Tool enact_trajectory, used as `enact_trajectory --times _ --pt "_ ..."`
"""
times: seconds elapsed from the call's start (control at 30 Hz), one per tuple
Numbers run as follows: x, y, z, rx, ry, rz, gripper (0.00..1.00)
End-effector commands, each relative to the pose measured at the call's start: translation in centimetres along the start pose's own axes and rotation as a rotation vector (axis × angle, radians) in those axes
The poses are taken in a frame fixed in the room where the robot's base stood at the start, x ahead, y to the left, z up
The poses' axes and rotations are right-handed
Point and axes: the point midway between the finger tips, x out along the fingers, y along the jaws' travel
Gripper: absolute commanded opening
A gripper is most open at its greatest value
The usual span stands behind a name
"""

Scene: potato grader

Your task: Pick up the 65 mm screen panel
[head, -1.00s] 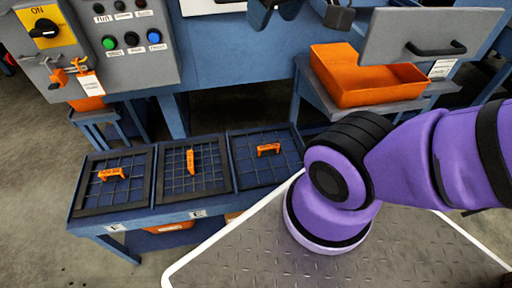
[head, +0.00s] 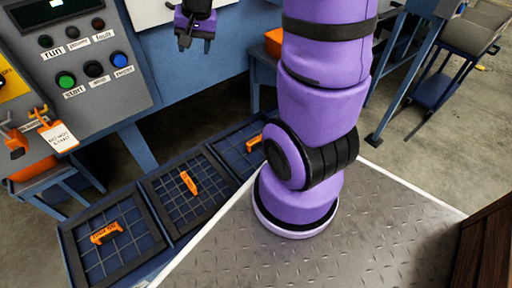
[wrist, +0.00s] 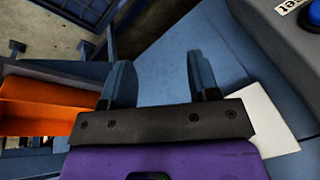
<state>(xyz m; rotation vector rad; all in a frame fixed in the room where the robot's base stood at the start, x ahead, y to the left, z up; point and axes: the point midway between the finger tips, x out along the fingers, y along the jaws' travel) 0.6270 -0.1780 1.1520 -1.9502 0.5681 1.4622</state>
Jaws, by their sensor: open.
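Three square mesh screen panels with orange handles lie side by side in a low blue rack in the head view: a left panel (head: 122,258), a middle panel (head: 207,206) and a right panel (head: 232,153). My arm hides part of the right one. The sizes on them are too small to read, so I cannot tell which is the 65 mm panel. My gripper (head: 195,43) is at the top of the head view, in front of the blue machine, away from the panels. In the wrist view my gripper (wrist: 161,80) is open, with nothing between its fingers.
A grey control box (head: 75,100) with buttons stands at the left, with an orange lock and tag (head: 58,137) beside it. An orange bin (head: 274,42) is behind my arm; orange also shows in the wrist view. A grey cart (head: 470,35) stands at the right.

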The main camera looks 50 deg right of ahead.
Motion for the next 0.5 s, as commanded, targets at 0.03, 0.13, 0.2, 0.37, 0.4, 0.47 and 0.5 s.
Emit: enact_trajectory --times 0.03,0.13,0.2,0.37,0.4,0.47,0.5 --pt "1.9 0.9 -0.8 0.053 -0.013 0.012 0.55" --pt "5.3 2.6 -2.2 0.156 -0.024 0.029 0.55" --pt "7.7 3.9 -3.1 0.228 -0.030 0.042 0.55" --pt "13.4 7.6 -4.3 0.396 -0.042 0.080 0.55" --pt "14.8 8.6 -4.5 0.437 -0.044 0.090 0.55" --pt "16.9 10.2 -4.5 0.500 -0.047 0.108 0.55" --pt "18.3 11.3 -4.5 0.543 -0.049 0.120 0.55"
